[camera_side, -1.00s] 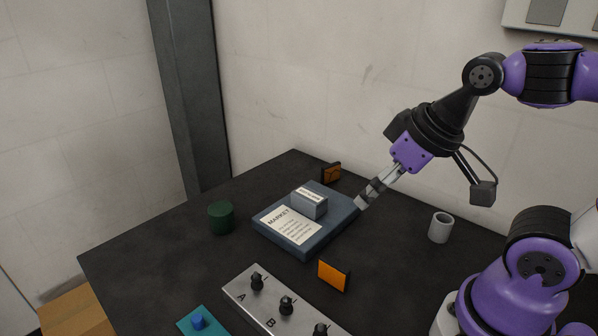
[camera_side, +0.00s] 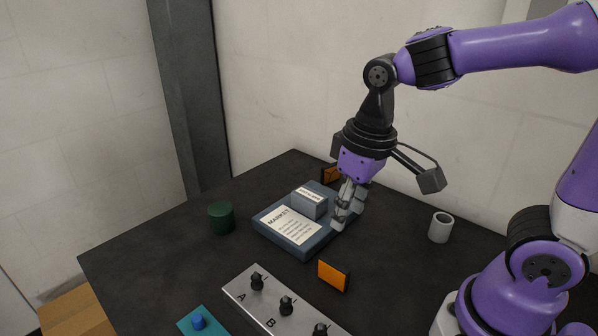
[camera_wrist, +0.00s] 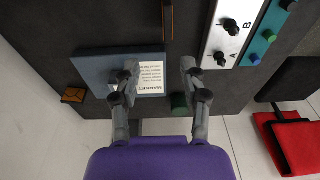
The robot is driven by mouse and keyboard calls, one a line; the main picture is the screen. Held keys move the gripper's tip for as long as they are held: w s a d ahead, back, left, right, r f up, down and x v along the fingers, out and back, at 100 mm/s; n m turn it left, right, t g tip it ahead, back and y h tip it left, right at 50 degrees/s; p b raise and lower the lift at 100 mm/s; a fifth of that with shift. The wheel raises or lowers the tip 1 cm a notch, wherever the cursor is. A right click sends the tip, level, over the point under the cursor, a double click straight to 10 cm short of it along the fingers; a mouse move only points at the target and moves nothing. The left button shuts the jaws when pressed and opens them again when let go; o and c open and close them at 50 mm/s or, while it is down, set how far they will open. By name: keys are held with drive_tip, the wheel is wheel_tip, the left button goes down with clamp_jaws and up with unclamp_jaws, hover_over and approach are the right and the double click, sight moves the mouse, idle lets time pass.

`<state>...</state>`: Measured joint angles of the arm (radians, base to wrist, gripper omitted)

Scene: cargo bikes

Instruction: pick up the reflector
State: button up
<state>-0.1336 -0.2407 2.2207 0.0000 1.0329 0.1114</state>
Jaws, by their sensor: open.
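Two orange reflectors with dark backs stand on the dark table. One reflector (camera_side: 333,275) is at the front, between the slate-blue tray and the knob panel; it shows at the top of the wrist view (camera_wrist: 168,18). The other reflector (camera_side: 330,174) is behind the tray, partly hidden by my gripper in the side view; it is at the left in the wrist view (camera_wrist: 74,95). My gripper (camera_side: 346,216) is open and empty, pointing down above the tray's right side. In the wrist view its fingers (camera_wrist: 159,69) are apart, over the tray and its card.
The slate-blue tray (camera_side: 300,245) bears a MARKET card (camera_side: 290,224) and a grey box (camera_side: 309,204). A green cylinder (camera_side: 221,218) is left, a grey cup (camera_side: 440,227) right. The knob panel (camera_side: 252,297) and teal button box (camera_side: 205,321) are in front.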

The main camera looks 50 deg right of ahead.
sight(334, 263)
drive_tip(key=shift+w+a+f+g, duration=0.2)
drive_tip(key=shift+a+f+g, duration=0.1)
drive_tip(key=shift+f, duration=0.15)
drive_tip(key=shift+w+a+f+g, duration=0.15)
drive_tip(key=shift+a+f+g, duration=0.15)
drive_tip(key=shift+f, duration=0.1)
wheel_tip(334, 263, down, 11)
drive_tip(key=shift+w+a+r, duration=0.1)
drive_tip(key=shift+r, duration=0.1)
clamp_jaws()
